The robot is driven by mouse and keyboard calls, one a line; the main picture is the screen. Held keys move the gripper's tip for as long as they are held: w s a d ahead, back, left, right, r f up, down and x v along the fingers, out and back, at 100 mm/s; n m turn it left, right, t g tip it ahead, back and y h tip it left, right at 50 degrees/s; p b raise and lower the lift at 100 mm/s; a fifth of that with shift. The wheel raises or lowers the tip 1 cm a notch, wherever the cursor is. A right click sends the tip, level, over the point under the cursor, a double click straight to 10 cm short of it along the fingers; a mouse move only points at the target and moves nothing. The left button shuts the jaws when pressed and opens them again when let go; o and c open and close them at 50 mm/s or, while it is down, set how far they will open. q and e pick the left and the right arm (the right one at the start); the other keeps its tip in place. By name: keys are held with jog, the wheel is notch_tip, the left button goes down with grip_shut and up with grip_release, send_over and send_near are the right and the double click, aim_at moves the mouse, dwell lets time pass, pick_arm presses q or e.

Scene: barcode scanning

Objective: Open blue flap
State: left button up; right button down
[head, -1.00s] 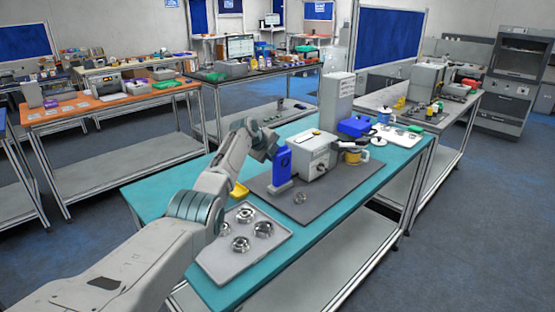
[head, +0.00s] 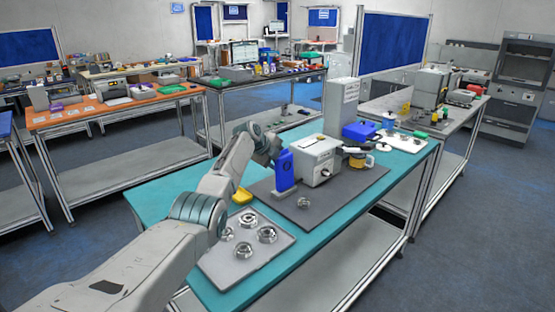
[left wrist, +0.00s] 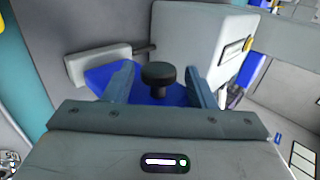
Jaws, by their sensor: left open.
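The blue flap (head: 284,170) stands upright at the left side of a grey box-shaped machine (head: 316,160) on the dark mat. My left gripper (head: 273,158) is at the flap's upper left, at the end of the arm from the left. In the left wrist view the gripper (left wrist: 157,72) is open. Its two fingers stand either side of a black round knob (left wrist: 158,73), with visible gaps between knob and fingers. The blue flap (left wrist: 152,94) shows below and behind the knob, partly hidden by the gripper body. My right gripper is in no view.
A grey tray (head: 228,262) with several metal rings lies at the table's front. A yellow dish (head: 242,196) sits beside the arm. A yellow mug (head: 363,160) and blue box (head: 360,131) stand behind the machine.

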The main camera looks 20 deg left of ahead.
pick_arm(q)
jog(key=shift+r, duration=0.1)
jog(key=b+v, duration=0.2)
jog(key=v, duration=0.8)
jog(key=shift+s+r, duration=0.15)
jog(key=shift+s, duration=0.15)
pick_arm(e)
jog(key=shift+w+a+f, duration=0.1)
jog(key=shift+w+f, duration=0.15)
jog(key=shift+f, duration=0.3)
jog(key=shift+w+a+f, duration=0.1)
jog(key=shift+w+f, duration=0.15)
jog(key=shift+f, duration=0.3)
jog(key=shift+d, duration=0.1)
